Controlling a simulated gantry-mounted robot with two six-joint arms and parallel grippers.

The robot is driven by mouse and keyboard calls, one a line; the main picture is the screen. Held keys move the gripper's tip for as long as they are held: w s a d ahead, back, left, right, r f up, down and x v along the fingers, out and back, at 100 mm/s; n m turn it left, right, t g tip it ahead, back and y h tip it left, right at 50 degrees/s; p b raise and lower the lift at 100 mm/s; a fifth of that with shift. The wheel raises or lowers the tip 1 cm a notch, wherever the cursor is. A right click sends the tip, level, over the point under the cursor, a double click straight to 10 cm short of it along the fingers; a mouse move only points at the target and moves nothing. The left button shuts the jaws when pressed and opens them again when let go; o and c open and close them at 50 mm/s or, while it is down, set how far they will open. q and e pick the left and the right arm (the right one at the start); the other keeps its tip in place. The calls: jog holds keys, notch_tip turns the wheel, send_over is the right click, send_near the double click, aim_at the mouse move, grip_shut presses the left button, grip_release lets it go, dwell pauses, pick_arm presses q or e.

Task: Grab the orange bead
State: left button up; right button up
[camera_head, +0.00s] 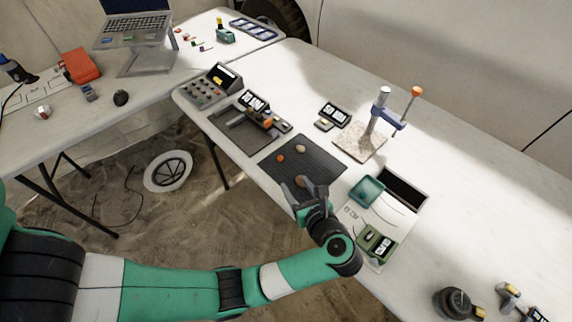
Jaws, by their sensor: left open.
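The orange bead (280,158) lies on the dark mat (318,163) on the long white table. A pale roundish piece (301,149) lies on the mat to its right. My left gripper (299,190) is open over the mat's front edge. Its fingers point toward the back of the table, in front of and slightly right of the bead. A brownish piece (299,182) shows partly hidden at the fingers; I cannot tell whether they touch it. My right gripper is not in view.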

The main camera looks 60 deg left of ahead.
aim_at(281, 159)
pick_arm(q)
jog(key=a, duration=0.3)
jog(key=shift+w+f+b, duration=0.15)
jog(key=shift+f+b, duration=0.05)
jog(key=shift+b, duration=0.2)
jog(key=b+x, duration=0.1)
jog(key=x, duration=0.3)
jog(key=shift+d+f+b, duration=0.15)
jog(key=shift+b, duration=0.25)
jog(key=shift+w+a, duration=0.1)
jog(key=shift+a, duration=0.35)
jog(key=shift+a+f+b, duration=0.15)
jog(key=shift+b, duration=0.15)
jog(key=b+x, duration=0.2)
jog(key=x, duration=0.2)
jog(key=shift+w, duration=0.1)
jog(key=shift+a+b, duration=0.3)
jog(key=shift+a, duration=0.05)
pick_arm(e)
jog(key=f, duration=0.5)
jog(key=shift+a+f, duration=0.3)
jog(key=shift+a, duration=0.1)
pick_arm(q)
jog(key=shift+w+d, duration=0.1)
jog(key=shift+c, duration=0.9)
grip_shut()
